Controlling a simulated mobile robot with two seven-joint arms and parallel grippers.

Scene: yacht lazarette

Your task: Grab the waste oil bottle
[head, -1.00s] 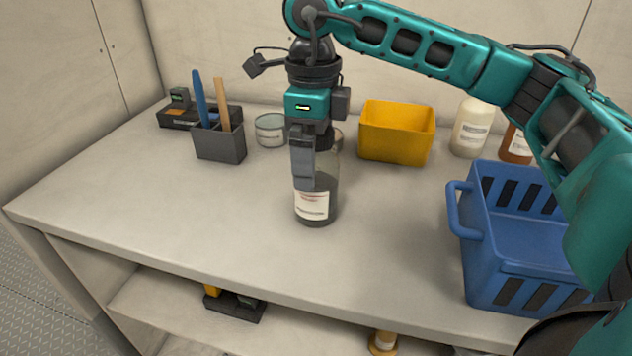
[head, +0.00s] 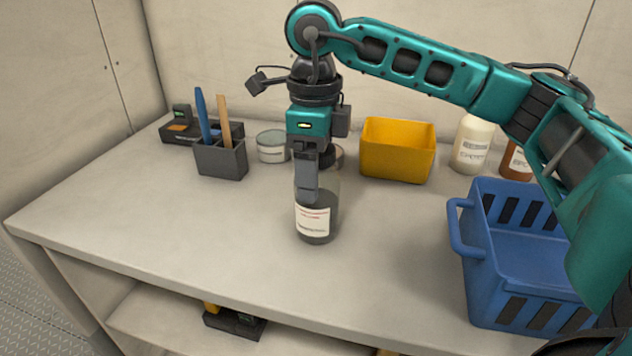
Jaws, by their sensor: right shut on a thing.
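The waste oil bottle (head: 315,222) is a clear bottle with dark contents and a white label with red print. It stands upright on the bench in the middle of the head view. My right gripper (head: 307,190) points down over it from above and is shut on its upper part. The gripper's near finger hides part of the bottle's neck and shoulder. The bottle's base appears to be on the bench top; I cannot tell whether it is lifted slightly. My left gripper is not in view.
A blue crate (head: 470,262) stands right of the bottle. Behind are a yellow bin (head: 397,150), a white bottle (head: 473,146), a brown bottle (head: 516,160), a clear jar (head: 272,147) and a grey holder (head: 220,159) with two handles. The bench's (head: 140,212) left front is clear.

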